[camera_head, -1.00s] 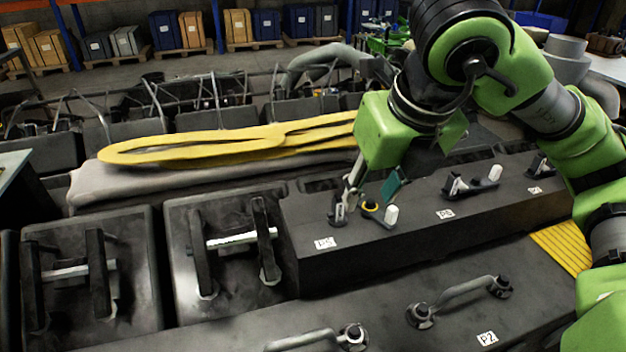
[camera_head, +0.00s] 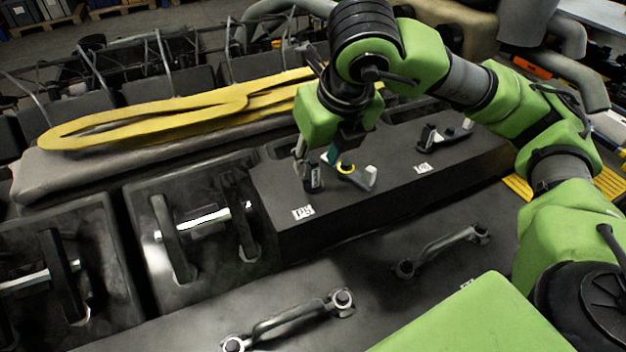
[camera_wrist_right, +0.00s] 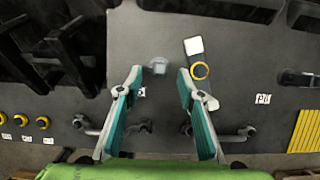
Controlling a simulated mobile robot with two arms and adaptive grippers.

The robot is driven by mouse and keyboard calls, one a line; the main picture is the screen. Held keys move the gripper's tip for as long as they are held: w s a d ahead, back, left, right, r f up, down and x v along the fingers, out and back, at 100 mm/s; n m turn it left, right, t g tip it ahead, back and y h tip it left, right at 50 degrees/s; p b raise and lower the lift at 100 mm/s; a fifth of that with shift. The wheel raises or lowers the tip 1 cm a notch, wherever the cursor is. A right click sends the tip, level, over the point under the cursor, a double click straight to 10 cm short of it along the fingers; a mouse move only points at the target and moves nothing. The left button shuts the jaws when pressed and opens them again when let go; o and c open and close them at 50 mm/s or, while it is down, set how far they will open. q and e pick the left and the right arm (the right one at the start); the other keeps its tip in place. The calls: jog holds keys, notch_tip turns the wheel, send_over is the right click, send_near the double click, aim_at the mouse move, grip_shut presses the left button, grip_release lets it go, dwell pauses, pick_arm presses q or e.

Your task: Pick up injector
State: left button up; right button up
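An injector-like part with a yellow ring and a pale block (camera_head: 357,175) lies on the dark engine block (camera_head: 400,195). It also shows in the right wrist view, its yellow ring (camera_wrist_right: 200,71) just right of the right-hand finger. My right gripper (camera_head: 315,160) is open and empty above the block, fingers pointing down; in the right wrist view (camera_wrist_right: 160,74) its teal fingers are wide apart. A small grey fitting (camera_wrist_right: 158,65) shows between the fingertips; in the head view a short dark post (camera_head: 313,177) stands below them. My left gripper is not in view.
A similar part (camera_head: 440,135) lies further right on the block. White labels (camera_head: 302,213) mark positions. Curved handles (camera_head: 440,250) rise from the front cover. Left are recessed bays with dark brackets (camera_head: 175,240). A yellow looped item (camera_head: 150,115) lies behind on a grey cover.

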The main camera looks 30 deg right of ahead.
aim_at(316, 165)
jog(key=shift+w+f+p, duration=0.1)
jog(key=shift+f+p, duration=0.15)
jog(key=shift+p, duration=0.05)
jog(key=p+x, duration=0.1)
jog(key=x, duration=0.2)
jog(key=shift+w+f+p, duration=0.1)
jog(key=shift+f+p, duration=0.2)
jog(key=shift+p, duration=0.05)
jog(key=shift+w+f, duration=0.25)
jog(key=shift+f, duration=0.2)
grip_shut()
jog(key=shift+r, duration=0.1)
